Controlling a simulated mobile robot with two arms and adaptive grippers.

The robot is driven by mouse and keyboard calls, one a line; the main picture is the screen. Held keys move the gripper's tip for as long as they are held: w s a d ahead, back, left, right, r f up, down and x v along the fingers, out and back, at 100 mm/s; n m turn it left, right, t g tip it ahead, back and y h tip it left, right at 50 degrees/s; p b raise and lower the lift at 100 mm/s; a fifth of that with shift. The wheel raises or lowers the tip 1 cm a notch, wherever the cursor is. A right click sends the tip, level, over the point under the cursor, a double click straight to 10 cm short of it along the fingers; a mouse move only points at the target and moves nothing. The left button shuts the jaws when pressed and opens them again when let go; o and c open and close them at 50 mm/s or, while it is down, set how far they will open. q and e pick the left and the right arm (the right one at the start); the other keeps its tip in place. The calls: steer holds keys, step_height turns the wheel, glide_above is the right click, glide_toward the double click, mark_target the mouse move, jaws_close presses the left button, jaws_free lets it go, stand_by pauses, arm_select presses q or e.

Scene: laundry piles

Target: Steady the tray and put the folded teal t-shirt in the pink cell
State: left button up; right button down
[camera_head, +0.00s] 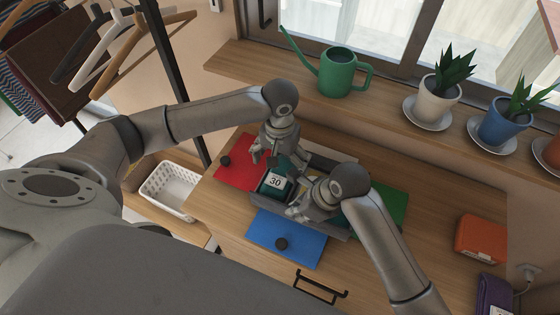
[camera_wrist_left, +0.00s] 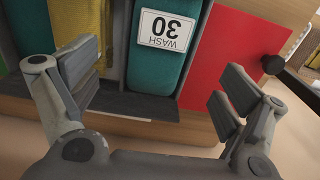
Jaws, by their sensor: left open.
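A folded teal cloth with a white "WASH 30" label (camera_head: 275,184) lies at the left end of a grey tray (camera_head: 336,231); the label also shows in the left wrist view (camera_wrist_left: 166,30). My left gripper (camera_head: 266,157) is open at the tray's back left; in the left wrist view (camera_wrist_left: 158,88) its fingers stand apart on either side of the labelled cloth. My right gripper (camera_head: 298,206) is low over the tray's middle, hiding much of it; its jaws are unclear. Another teal cloth (camera_wrist_left: 33,25) and a yellow one (camera_wrist_left: 85,20) lie beside it. I see no pink cell.
A red sheet (camera_head: 240,168), a blue sheet (camera_head: 280,225) with a dark knob and a green sheet (camera_head: 393,208) surround the tray. A white basket (camera_head: 168,190) stands left. An orange box (camera_head: 481,239) and purple cloth (camera_head: 494,295) are right. A watering can (camera_head: 337,73) and plants line the sill.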

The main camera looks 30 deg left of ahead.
stand_by(0.3)
steer(key=c, duration=1.6)
jaws_free()
steer(key=shift+o, duration=0.2)
steer(key=v, duration=1.2)
